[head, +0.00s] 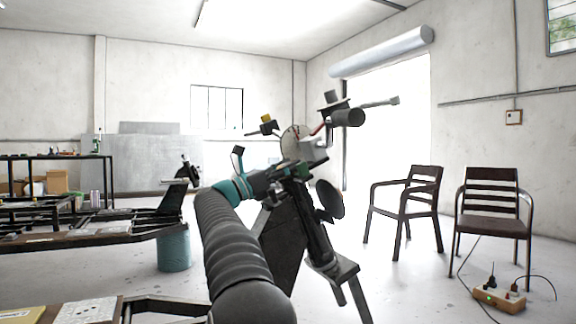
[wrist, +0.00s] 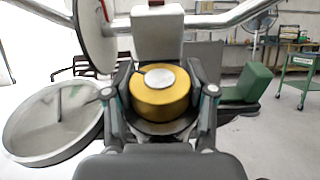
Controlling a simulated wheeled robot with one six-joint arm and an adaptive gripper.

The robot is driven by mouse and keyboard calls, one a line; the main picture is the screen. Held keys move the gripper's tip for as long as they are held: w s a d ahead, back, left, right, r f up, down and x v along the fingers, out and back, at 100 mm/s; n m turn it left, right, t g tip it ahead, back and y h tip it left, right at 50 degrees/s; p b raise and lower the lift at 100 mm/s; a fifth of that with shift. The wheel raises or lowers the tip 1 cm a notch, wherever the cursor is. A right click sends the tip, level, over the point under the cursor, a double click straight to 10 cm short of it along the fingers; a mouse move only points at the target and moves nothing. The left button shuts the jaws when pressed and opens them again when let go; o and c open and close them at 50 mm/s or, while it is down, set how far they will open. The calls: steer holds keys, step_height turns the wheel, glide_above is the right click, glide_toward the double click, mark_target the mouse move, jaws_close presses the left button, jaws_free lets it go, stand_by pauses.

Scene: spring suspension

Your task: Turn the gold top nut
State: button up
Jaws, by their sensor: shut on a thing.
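The gold top nut (wrist: 160,100) is a round gold piece with a pale silver disc on top, in the middle of the wrist view. It sits over a dark round base. My gripper (wrist: 160,95) has one finger on each side of the nut and is shut on it. In the head view my gripper (head: 268,180) reaches the upper part of the dark motorcycle-like assembly (head: 318,225). The nut cannot be made out there, as the arm and parts around it hide it.
A round mirror-like disc (wrist: 54,122) is close on the left in the wrist view. A silver bar (wrist: 215,20) crosses behind the nut. In the head view two chairs (head: 405,200) stand right, a power strip (head: 498,298) lies on the floor, and a dark workbench (head: 60,160) stands left.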

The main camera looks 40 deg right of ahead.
steer(key=m+g+y+p, duration=0.2)
steer(key=g, duration=0.1)
steer(key=m+g+y+p, duration=0.1)
steer(key=m+g+p, duration=0.2)
steer(key=g, duration=0.1)
steer(key=shift+r+m+y, duration=0.2)
steer(key=shift+m+y, duration=0.1)
steer(key=shift+y, duration=0.1)
steer(key=shift+f+m+g+y+p, duration=0.1)
steer(key=shift+m+g+y+p, duration=0.65)
steer(key=shift+p, duration=0.4)
steer(key=shift+s+f+m+g+y+p, duration=0.1)
steer(key=shift+f+m+g+y+p, duration=0.05)
steer(key=shift+m+g+y+p, duration=0.15)
steer(key=o, duration=1.2)
steer(key=shift+f+h+b, duration=0.2)
steer(key=shift+h+b, duration=0.25)
steer(key=shift+b, duration=0.45)
